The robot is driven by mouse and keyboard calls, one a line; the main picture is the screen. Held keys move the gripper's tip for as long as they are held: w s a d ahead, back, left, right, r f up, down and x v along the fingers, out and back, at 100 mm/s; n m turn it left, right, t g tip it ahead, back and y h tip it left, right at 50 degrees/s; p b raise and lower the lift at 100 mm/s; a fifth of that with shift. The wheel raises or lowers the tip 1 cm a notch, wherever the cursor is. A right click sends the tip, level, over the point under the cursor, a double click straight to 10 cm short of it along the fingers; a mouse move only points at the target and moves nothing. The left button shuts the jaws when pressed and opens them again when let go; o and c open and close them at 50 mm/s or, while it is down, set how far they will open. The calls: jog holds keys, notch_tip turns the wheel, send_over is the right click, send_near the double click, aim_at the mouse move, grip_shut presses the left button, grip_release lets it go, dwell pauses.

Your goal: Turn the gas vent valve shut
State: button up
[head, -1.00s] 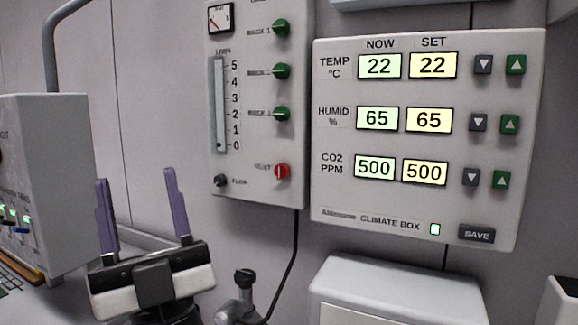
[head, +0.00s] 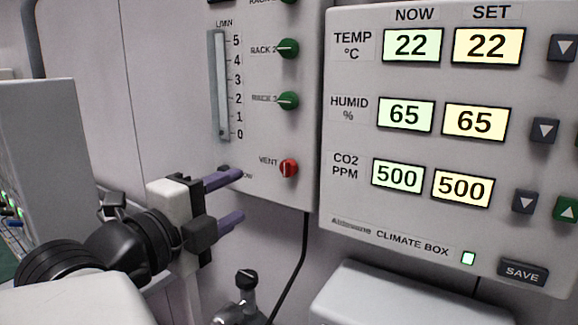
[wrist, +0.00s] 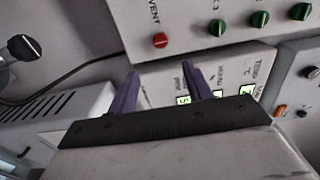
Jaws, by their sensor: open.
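The red vent valve knob (head: 289,168) sits at the lower right of the gas panel (head: 270,130), beside the label VENT. It also shows in the wrist view (wrist: 160,40), beyond the fingertips and a little left of the gap's middle. My gripper (head: 236,197) is open and empty, its two purple fingers pointing right toward the panel, left of the knob and apart from it. In the wrist view the fingers (wrist: 160,72) are spread with nothing between them. The left fingers partly cover the flow knob's label in the head view.
Green rack knobs (head: 288,101) stand in a column above the red knob. The climate box (head: 440,150) is close on the right. A black cable (head: 293,270) hangs below the gas panel. A black-knobbed metal fitting (head: 245,280) stands below my gripper, with a white box (head: 385,295) to its right.

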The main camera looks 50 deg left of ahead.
aim_at(286, 170)
jog(key=p+x, duration=0.4)
jog(key=x, duration=0.9)
jog(key=shift+w, duration=0.25)
jog(key=c, duration=1)
jog(key=shift+o, duration=0.2)
